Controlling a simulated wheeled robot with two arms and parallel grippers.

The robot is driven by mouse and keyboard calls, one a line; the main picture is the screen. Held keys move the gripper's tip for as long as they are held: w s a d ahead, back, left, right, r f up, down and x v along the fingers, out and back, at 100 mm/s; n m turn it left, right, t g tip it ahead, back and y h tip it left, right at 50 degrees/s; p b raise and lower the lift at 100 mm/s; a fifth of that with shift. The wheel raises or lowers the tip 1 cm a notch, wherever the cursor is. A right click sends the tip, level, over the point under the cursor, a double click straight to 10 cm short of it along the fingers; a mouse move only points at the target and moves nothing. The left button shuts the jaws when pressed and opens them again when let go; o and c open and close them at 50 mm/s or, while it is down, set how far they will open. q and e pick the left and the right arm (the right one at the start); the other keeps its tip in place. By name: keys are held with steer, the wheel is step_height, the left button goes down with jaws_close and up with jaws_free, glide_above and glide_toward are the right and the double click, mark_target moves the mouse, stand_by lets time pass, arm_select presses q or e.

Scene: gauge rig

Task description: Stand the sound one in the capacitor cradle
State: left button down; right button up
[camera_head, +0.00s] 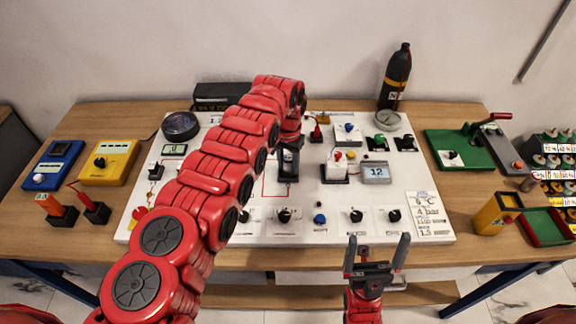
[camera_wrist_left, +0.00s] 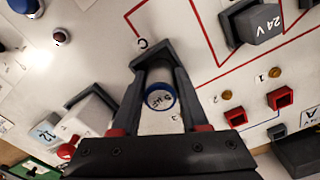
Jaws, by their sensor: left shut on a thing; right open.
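My left gripper (camera_head: 288,172) is over the middle of the white board, pointing down. In the left wrist view its fingers (camera_wrist_left: 158,68) are shut on a short cylinder, the capacitor (camera_wrist_left: 160,97), with a blue rim and a white printed end. A dark grey piece (camera_wrist_left: 154,48) lies just beyond the fingertips by the mark C, where red lines meet; it looks like the cradle. Whether the capacitor sits in it or is above it, I cannot tell. My right gripper (camera_head: 376,256) is open and empty at the board's front edge.
The white board (camera_head: 420,225) carries knobs, a display (camera_head: 376,173) and switches. Blue and yellow meters (camera_head: 108,163) stand left. A green press (camera_head: 458,150), a yellow box (camera_head: 497,213), a red-green tray (camera_head: 547,226) and a rack of several small cylinders stand right. A dark bottle (camera_head: 396,77) stands behind.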

arm_select(q)
steer(key=shift+s, duration=0.1)
steer(key=c, duration=0.9)
jaws_free()
steer(key=shift+f, duration=0.1)
steer(key=o, duration=0.5)
